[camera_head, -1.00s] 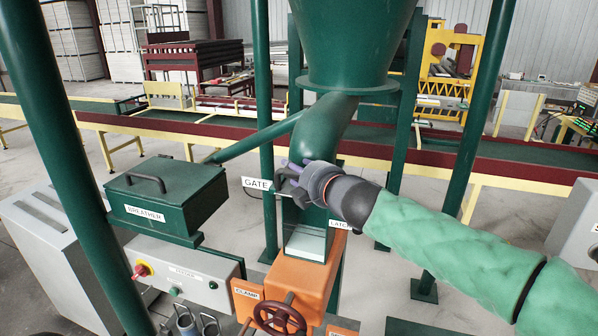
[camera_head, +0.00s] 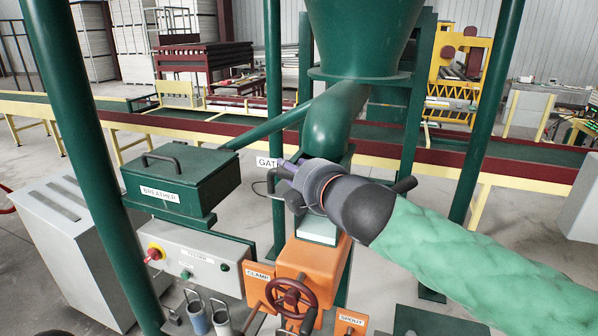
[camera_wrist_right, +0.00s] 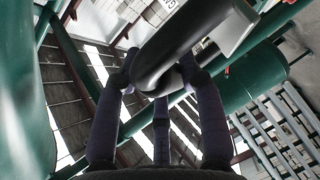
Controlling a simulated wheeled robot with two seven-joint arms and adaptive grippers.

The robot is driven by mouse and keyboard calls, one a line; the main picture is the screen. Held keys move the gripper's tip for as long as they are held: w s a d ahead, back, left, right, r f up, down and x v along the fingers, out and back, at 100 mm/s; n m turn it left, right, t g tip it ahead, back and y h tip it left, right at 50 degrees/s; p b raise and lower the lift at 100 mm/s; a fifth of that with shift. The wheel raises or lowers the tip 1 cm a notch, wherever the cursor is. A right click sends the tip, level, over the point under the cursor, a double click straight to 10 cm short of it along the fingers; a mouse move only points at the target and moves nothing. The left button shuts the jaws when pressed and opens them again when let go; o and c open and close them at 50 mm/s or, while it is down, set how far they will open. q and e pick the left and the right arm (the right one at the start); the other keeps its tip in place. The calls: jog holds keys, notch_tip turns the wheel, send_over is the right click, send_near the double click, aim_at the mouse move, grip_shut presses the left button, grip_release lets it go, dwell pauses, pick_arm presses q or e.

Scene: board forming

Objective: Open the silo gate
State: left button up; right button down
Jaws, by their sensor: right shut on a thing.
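The green silo cone (camera_head: 360,35) narrows into a bent green pipe (camera_head: 333,125) above an orange clamp housing (camera_head: 310,262). A white GATE label (camera_head: 266,162) is at the pipe's lower end, partly covered by my right gripper (camera_head: 284,178). In the right wrist view my right gripper (camera_wrist_right: 163,78) is shut on a dark, bent gate handle (camera_wrist_right: 185,48), with fingers on both sides of it. In the head view the hand hides most of this handle. A dark bar (camera_head: 404,185) shows just behind my wrist. My left gripper is not in view.
A green BREATHER box (camera_head: 180,185) stands left of the pipe above a grey FEEDER panel (camera_head: 200,262). A dark red handwheel (camera_head: 290,297) is below, on the clamp. Green posts (camera_head: 90,150) stand around. A long conveyor (camera_head: 230,128) runs behind.

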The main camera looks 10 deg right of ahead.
jog(key=c, duration=1)
grip_release()
jog(key=shift+w+d+f, duration=0.1)
jog(key=shift+w+d, duration=0.15)
jog(key=shift+w, duration=0.15)
jog(key=shift+w+d, duration=0.1)
jog(key=shift+w, duration=0.1)
jog(key=shift+s+a, duration=0.35)
jog(key=shift+s, duration=0.15)
jog(key=shift+s+d+r, duration=0.15)
jog(key=shift+s+r, duration=0.1)
jog(key=v, duration=1.1)
jog(key=shift+f, duration=0.2)
jog(key=shift+d, duration=0.1)
